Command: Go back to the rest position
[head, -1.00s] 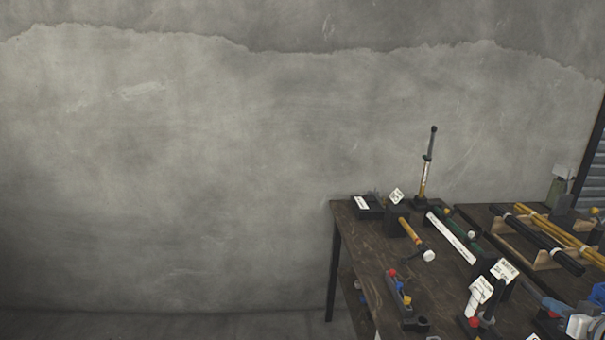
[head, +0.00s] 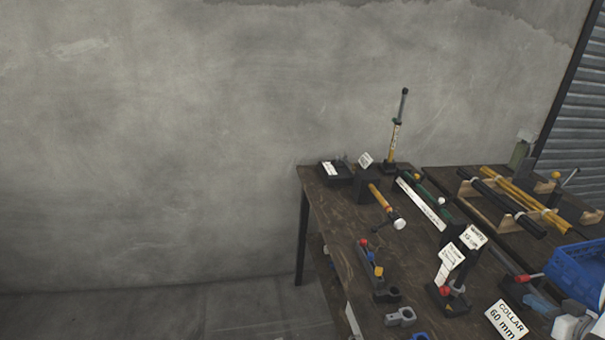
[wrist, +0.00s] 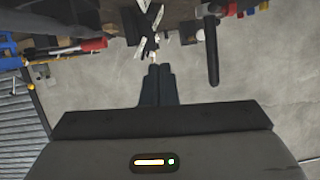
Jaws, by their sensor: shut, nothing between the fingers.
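My gripper (wrist: 158,70) shows in the wrist view, with its two dark fingers together and nothing between them. The wrist view looks upside down, with the bench and its tools along the top edge. The fingertips point toward some pale label cards, and I cannot tell the gap to them. My gripper does not show in the head view.
The dark wooden bench (head: 335,220) fills the lower right of the head view.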

